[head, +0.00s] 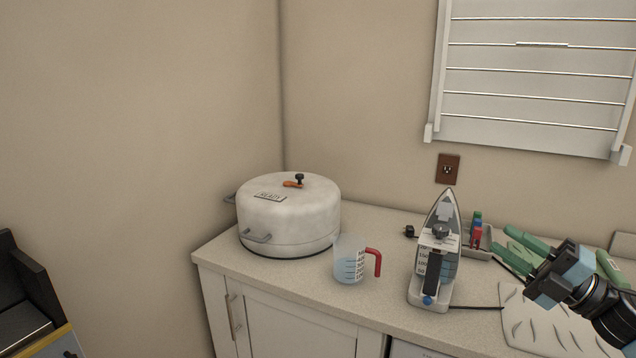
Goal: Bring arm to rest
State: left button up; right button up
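My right gripper (550,275) is at the lower right, with a dark wrist and blue-grey blocks at its end. It is above the right part of the counter, over the white patterned board. My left gripper is not in view. No water bottle can be made out.
On the counter (300,272) stand a white lidded pot (288,220), a measuring cup (350,262) with a red handle, and an upright iron (436,265). A white rack (540,80) hangs on the wall.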

jog(key=s+a+f+m+t+h, duration=0.15)
jog(key=s+f+m+h, duration=0.35)
jog(key=f, duration=0.6)
jog(key=s+a+f+m+h, duration=0.1)
jog(key=a+f+m+h, duration=0.15)
jog(key=f+m, duration=0.6)
jog(key=s+a+f+m+h, duration=0.3)
jog(key=f+m+h, duration=0.15)
jog(key=f, duration=0.85)
jog(key=s+a+f+m+g+h, duration=0.1)
jog(key=s+a+f+m+g, duration=0.3)
jog(key=s+f, duration=0.4)
jog(key=s+a+f+m+g, duration=0.4)
jog(key=s+a+f, duration=0.2)
jog(key=s, duration=0.9)
notch_tip(320, 180, down, 3)
jog(key=shift+s+r+h, duration=0.15)
jog(key=shift+h, duration=0.25)
